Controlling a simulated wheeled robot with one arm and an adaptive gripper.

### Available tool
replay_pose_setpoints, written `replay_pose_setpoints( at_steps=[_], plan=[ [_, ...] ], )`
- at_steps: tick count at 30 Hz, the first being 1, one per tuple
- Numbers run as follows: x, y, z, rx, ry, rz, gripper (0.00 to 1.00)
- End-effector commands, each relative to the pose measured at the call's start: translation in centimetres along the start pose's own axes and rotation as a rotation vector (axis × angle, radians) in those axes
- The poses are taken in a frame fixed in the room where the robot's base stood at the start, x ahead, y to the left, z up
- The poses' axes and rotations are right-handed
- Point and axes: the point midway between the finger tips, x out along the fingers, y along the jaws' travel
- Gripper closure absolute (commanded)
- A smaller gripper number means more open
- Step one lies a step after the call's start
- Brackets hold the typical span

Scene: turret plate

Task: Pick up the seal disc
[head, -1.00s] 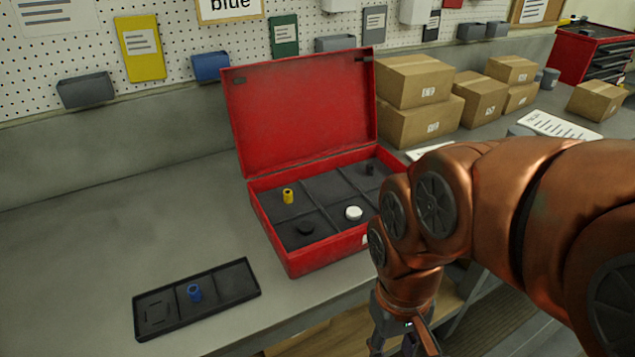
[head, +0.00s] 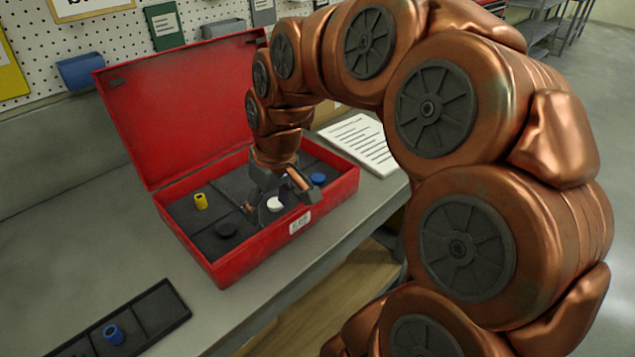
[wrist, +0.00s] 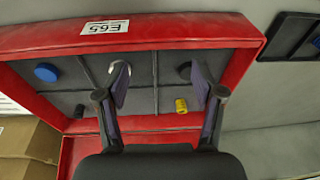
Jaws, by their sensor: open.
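No mark shows which is the seal disc. My gripper (head: 277,197) points down into the case, open and empty, close around or above the white disc. In the wrist view the white disc (wrist: 120,74) is partly hidden by the left finger. Fingertip height above the floor cannot be told.
The red case (head: 190,275) has an upright lid (head: 185,105) and low dividers. A yellow cylinder (head: 201,201) and a small dark part (wrist: 79,110) stand inside. A black tray (head: 165,315) with a blue cylinder (head: 113,334) lies at lower left. Bare bench lies between.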

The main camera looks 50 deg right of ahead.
Motion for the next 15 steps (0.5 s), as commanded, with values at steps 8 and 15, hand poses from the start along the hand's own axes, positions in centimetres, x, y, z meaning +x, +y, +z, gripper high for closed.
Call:
replay_pose_setpoints(
  at_steps=[8, 15],
  plan=[
    [-0.2, 13.4, -3.1, 0.098, 0.162, 0.059, 0.32],
    [-0.5, 19.1, -2.6, 0.140, 0.212, 0.100, 0.32]
  ],
)
